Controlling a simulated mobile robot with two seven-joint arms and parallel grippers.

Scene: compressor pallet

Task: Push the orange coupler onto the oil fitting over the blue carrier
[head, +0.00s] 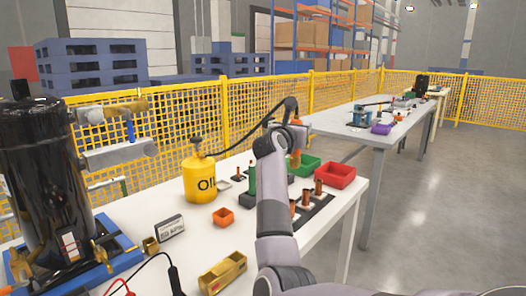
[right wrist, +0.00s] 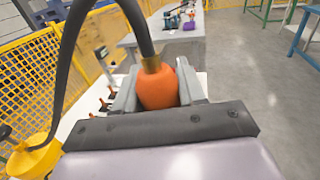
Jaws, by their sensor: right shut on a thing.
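My right gripper (head: 297,143) is raised above the right half of the white table. It is shut on the orange coupler (right wrist: 157,88), which has a brass collar and a black hose at its end. In the head view the coupler (head: 295,159) shows partly past the gripper. The compressor, a black tank (head: 40,165), stands on a blue carrier (head: 118,262) at the left, well away from the coupler. Brass fittings (head: 101,252) show near the blue carrier; I cannot tell which one is the oil fitting. My left gripper is not in view.
The black hose runs to a yellow oil can (head: 199,180) on the white table (head: 220,250). A yellow fence (head: 350,87) runs behind.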

